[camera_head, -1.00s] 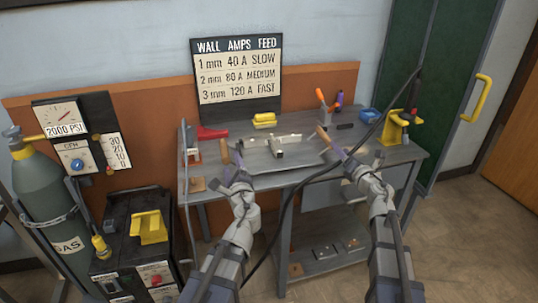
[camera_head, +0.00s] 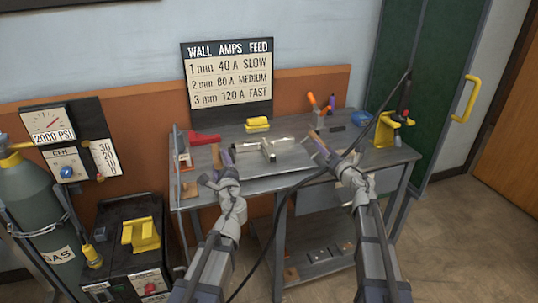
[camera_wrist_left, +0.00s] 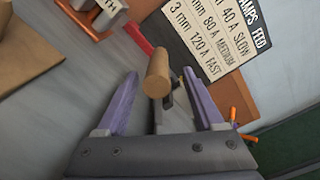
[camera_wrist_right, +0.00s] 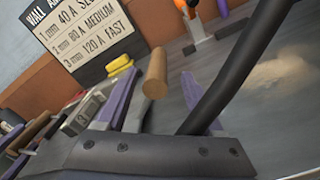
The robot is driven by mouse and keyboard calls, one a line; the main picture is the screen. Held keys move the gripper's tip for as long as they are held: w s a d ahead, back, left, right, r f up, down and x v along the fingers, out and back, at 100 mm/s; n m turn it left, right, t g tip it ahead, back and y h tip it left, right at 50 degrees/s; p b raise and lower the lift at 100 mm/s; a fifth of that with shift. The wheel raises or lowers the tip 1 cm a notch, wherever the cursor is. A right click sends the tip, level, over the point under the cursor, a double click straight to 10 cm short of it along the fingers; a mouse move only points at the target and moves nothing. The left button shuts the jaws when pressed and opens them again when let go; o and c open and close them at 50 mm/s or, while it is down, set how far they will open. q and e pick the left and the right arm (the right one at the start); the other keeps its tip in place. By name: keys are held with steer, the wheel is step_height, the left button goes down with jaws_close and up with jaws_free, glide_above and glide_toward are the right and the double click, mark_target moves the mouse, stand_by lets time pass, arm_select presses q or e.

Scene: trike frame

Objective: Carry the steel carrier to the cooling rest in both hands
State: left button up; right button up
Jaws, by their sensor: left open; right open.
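The steel carrier (camera_head: 245,164) lies on the workbench, a grey tray with a wooden handle at each end and a T-shaped steel piece (camera_head: 268,150) on it. My left gripper (camera_head: 218,168) is open at the left handle (camera_head: 215,154). In the left wrist view this handle (camera_wrist_left: 157,76) stands between the spread purple fingers, with gaps on both sides. My right gripper (camera_head: 322,151) is open at the right handle (camera_head: 318,142). In the right wrist view that handle (camera_wrist_right: 155,75) lies between the open fingers, apart from them. I cannot tell which thing is the cooling rest.
A dark cable crosses in front of the bench and the right gripper. Behind the carrier are a red tool (camera_head: 204,138) and a yellow block (camera_head: 257,124). A yellow stand (camera_head: 388,128) and blue bowl (camera_head: 361,118) are at right. A gas cylinder (camera_head: 32,192) stands left.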

arm_select(q)
steer(key=x, duration=0.3)
steer(key=shift+w, duration=0.2)
arm_select(e)
steer(key=x, duration=0.3)
steer(key=shift+w, duration=0.2)
arm_select(q)
steer(key=shift+s+a, duration=0.1)
jaws_close()
arm_select(e)
jaws_close()
arm_select(q)
steer(key=shift+a, duration=0.1)
arm_select(e)
steer(key=shift+d, duration=0.15)
